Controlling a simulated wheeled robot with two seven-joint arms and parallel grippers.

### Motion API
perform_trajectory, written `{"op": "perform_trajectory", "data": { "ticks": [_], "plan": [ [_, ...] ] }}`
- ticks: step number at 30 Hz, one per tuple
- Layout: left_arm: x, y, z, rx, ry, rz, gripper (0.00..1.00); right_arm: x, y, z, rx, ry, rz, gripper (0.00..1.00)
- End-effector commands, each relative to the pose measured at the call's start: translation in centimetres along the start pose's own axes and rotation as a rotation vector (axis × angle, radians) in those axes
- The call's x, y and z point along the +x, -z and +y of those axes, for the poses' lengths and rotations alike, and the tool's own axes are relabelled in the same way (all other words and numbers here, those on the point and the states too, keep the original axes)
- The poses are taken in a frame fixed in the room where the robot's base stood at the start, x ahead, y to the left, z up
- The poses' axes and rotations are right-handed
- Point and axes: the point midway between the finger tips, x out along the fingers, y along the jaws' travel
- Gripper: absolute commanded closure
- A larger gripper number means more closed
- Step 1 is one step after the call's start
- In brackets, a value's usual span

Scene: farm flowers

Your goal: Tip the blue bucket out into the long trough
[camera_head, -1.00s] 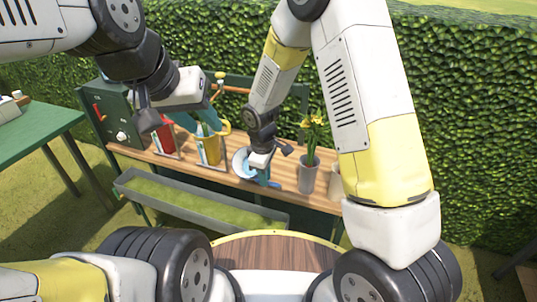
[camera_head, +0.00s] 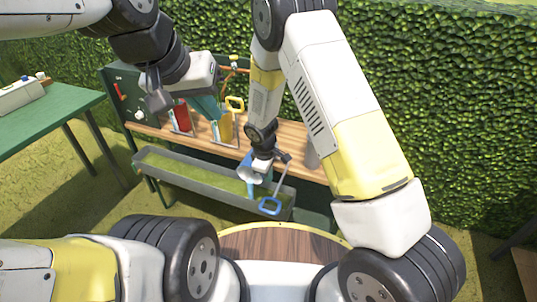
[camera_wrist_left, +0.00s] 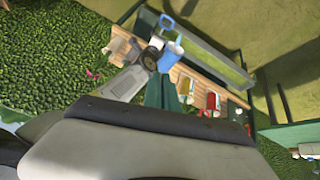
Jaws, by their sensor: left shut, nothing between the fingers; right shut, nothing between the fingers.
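The blue bucket (camera_head: 245,162) is at my right gripper (camera_head: 274,161), above the right part of the long grey trough (camera_head: 185,189). It is tilted, and its pale opening faces down toward the front. Its blue handle grip (camera_head: 270,206) hangs out on a thin bar. In the left wrist view the bucket (camera_wrist_left: 170,57) shows beside the right arm. The right fingers are shut; their contact with the bucket cannot be made out. My left gripper (camera_head: 160,99) is shut and empty, above the left part of the bench. Greenish content lies in the trough.
A wooden bench (camera_head: 292,137) stands behind the trough, with a red container (camera_head: 181,118) and a yellow one (camera_head: 225,128). A grey pot (camera_head: 311,155) is partly hidden by my right arm. A green table (camera_head: 50,118) is at the left, a hedge behind.

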Motion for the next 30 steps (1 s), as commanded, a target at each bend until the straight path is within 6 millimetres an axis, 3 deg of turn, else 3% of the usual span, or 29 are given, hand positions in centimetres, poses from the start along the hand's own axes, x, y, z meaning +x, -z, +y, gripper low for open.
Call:
{"op": "perform_trajectory", "data": {
  "ticks": [8, 14, 21, 30],
  "plan": [
    [2.0, 5.4, -0.1, -0.214, 0.012, -0.149, 1.00, -0.1, 0.1, 0.0, -0.002, -0.001, 0.002, 1.00],
    [5.2, 9.7, -0.4, -0.407, 0.050, -0.277, 1.00, -0.1, 0.1, 0.0, -0.001, -0.001, 0.002, 1.00],
    [10.9, 13.9, -0.8, -0.631, 0.128, -0.421, 1.00, -0.1, 0.1, 0.0, -0.001, -0.001, 0.002, 1.00],
    [20.1, 16.7, -1.4, -0.898, 0.276, -0.587, 1.00, -0.1, 0.1, 0.0, -0.001, -0.001, 0.002, 1.00]
  ]
}}
